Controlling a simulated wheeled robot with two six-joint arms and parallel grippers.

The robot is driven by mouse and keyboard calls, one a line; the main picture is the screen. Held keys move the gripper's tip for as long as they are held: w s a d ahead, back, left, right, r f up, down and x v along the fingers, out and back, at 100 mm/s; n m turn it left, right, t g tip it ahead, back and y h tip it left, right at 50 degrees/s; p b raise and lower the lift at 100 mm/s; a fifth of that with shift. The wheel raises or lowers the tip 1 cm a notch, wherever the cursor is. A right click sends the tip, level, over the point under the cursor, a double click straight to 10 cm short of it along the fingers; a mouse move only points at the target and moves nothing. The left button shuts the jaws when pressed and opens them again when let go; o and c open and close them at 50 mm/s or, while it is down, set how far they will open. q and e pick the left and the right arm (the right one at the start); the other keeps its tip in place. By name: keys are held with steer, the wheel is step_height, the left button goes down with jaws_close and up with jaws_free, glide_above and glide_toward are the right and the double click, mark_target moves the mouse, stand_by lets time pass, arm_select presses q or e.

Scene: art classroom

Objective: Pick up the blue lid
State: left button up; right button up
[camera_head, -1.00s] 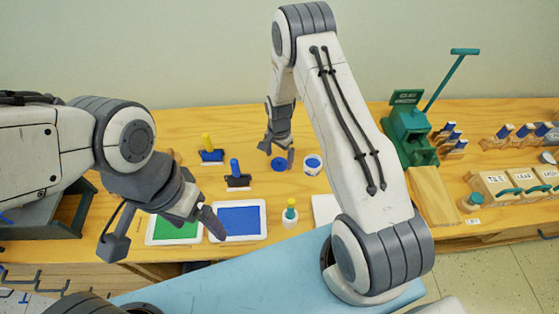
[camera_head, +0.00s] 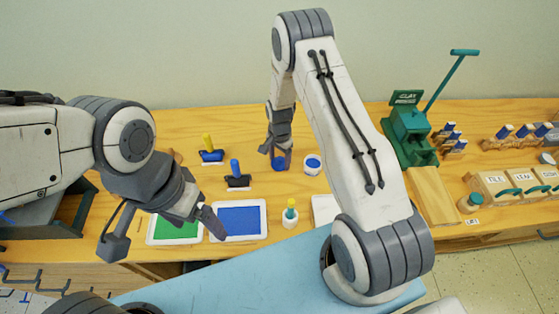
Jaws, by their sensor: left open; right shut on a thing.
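The blue lid (camera_head: 279,163) is a small round blue disc near the middle of the wooden table, just left of a white jar with blue inside (camera_head: 312,164). My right gripper (camera_head: 277,157) points down over the lid and is shut on it, with fingers on either side. The fingers cover part of the lid, and I cannot tell whether it is clear of the table. My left gripper (camera_head: 165,233) is open and empty above the front of the table, over the green pad tray (camera_head: 180,240).
A blue pad tray (camera_head: 238,221) lies right of my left gripper. Two stampers stand behind it, one with a yellow handle (camera_head: 208,143), one with a blue handle (camera_head: 235,169). A green clay press (camera_head: 410,131) stands right.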

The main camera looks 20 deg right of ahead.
mark_target(282, 161)
steer(key=shift+r, duration=0.35)
steer(key=r, duration=0.1)
steer(key=r+b, duration=0.1)
steer(key=s+r+b, duration=0.1)
steer(key=shift+d+r, duration=0.3)
steer(key=s+d+r+b, duration=0.2)
steer(key=s+d+r, duration=0.3)
steer(key=s, duration=0.4)
steer(key=w+d+b, duration=0.1)
steer(key=w+d+f+b, duration=0.1)
steer(key=w+d+b, duration=0.1)
steer(key=w+d, duration=0.1)
steer(key=shift+f, duration=0.4)
steer(key=shift+f+b, duration=0.7)
steer(key=shift+f, duration=0.4)
steer(key=shift+r+p, duration=0.1)
steer(key=shift+p, duration=0.2)
stand_by(0.4)
stand_by(0.5)
